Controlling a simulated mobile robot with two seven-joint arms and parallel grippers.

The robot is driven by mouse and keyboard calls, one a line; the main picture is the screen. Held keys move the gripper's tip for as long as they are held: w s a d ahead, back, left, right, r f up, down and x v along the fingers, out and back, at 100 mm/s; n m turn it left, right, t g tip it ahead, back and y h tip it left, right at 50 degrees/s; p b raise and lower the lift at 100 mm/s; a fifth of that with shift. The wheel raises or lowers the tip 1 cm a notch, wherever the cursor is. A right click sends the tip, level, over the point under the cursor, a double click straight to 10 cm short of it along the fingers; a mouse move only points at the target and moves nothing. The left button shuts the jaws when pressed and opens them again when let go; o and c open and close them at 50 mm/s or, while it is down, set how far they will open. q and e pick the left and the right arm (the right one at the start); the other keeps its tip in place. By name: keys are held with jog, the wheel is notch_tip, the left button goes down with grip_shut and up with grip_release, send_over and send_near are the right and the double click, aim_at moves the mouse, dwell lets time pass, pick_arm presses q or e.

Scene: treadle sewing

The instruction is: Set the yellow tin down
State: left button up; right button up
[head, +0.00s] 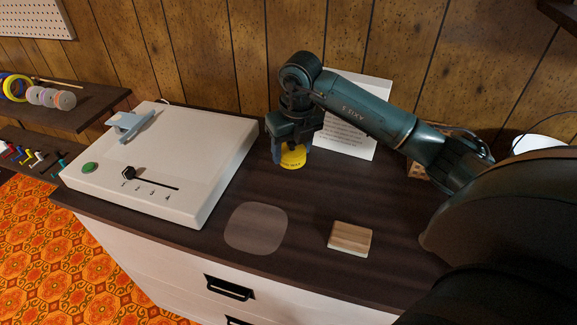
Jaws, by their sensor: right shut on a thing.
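The yellow tin (293,158) is a small round tin with dark lettering, in the head view near the back of the dark cabinet top (385,215). My right gripper (291,148) reaches down from above and is shut on it. The fingers hide the tin's sides and upper part. I cannot tell whether the tin's underside touches the top. A pale rounded patch (256,228) lies flat and bare on the top, nearer the front edge. My left gripper is not in view.
A white machine box (165,165) with a green button (89,168) and a slider stands left of the tin. A wooden block (350,236) lies right of the patch. A white printed card (350,125) stands behind my right gripper. Drawers with dark handles (229,287) are below the front edge.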

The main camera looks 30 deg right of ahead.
aim_at(292, 178)
jog(key=shift+f, duration=2.95)
jog(key=shift+f, duration=0.15)
jog(key=o, duration=1.1)
jog(key=r, duration=0.4)
jog(key=s+r, duration=0.1)
jog(key=r, duration=0.7)
jog(key=shift+s+r, duration=0.15)
jog(key=shift+s, duration=0.25)
jog(key=shift+a, duration=0.1)
